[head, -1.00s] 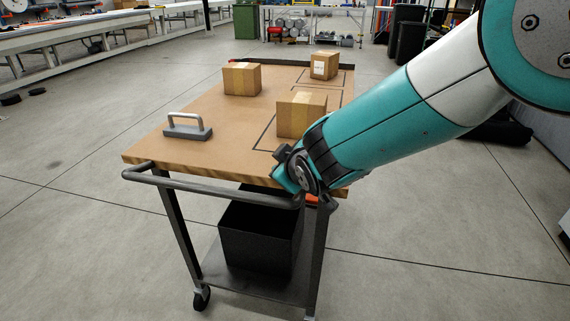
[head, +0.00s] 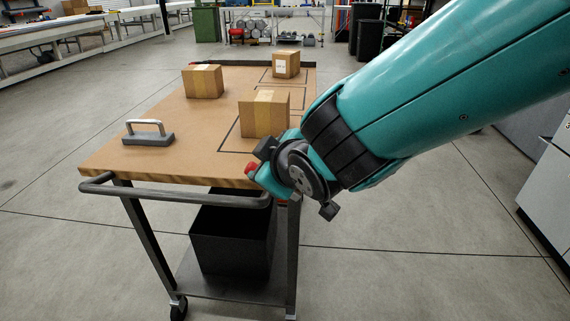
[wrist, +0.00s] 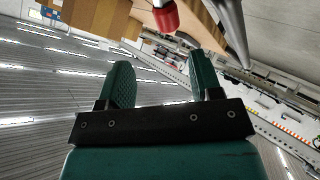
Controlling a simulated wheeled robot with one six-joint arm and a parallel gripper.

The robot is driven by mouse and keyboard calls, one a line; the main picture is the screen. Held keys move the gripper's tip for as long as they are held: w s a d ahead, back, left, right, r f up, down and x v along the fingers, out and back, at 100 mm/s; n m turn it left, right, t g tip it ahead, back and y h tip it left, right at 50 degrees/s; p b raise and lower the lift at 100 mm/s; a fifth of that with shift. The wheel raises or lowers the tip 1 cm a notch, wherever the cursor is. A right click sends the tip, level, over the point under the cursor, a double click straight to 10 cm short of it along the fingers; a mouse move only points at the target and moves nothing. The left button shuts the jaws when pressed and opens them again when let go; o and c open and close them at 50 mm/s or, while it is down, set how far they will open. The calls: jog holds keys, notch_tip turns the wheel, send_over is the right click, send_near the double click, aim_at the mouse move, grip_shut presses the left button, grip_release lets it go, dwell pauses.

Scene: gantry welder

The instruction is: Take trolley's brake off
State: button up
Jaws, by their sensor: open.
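The trolley (head: 100,168) stands ahead, with a wooden top and a grey push handle (head: 180,198) at its near end. A red knob (head: 250,168), which looks like the brake's grip, shows at the near right corner of the top. It also shows in the wrist view (wrist: 166,17), just beyond and between my fingertips. My gripper (head: 262,165) is at that corner, open and empty, with both green fingers apart in the wrist view (wrist: 160,72). The knob's lower end and mount are hidden in the head view.
Cardboard boxes (head: 203,81) (head: 264,113) (head: 286,64) and a grey block with a handle (head: 148,133) stand on the trolley top. A black bin (head: 232,238) sits on its lower shelf. Open floor lies left and right. A white cabinet (head: 550,180) is at far right.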

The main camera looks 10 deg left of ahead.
jog(key=v, duration=0.6)
jog(key=shift+s+d, duration=0.2)
jog(key=shift+s, duration=0.05)
jog(key=shift+r, duration=0.15)
jog(key=s+d+r+m+g+h+p, duration=0.1)
jog(key=s+d+r+m+g+p, duration=0.1)
jog(key=d, duration=0.4)
jog(key=s+d+r+m+g+h+p, duration=0.1)
jog(key=s+d+r+m+g+p, duration=0.15)
jog(key=d, duration=0.25)
jog(key=s+d+r+m+g+p, duration=0.3)
jog(key=s+d+g, duration=0.2)
jog(key=s, duration=0.6)
jog(key=d, duration=0.2)
jog(key=shift+s+d+r+p, duration=0.3)
jog(key=shift+d+p, duration=0.05)
jog(key=shift+d, duration=0.05)
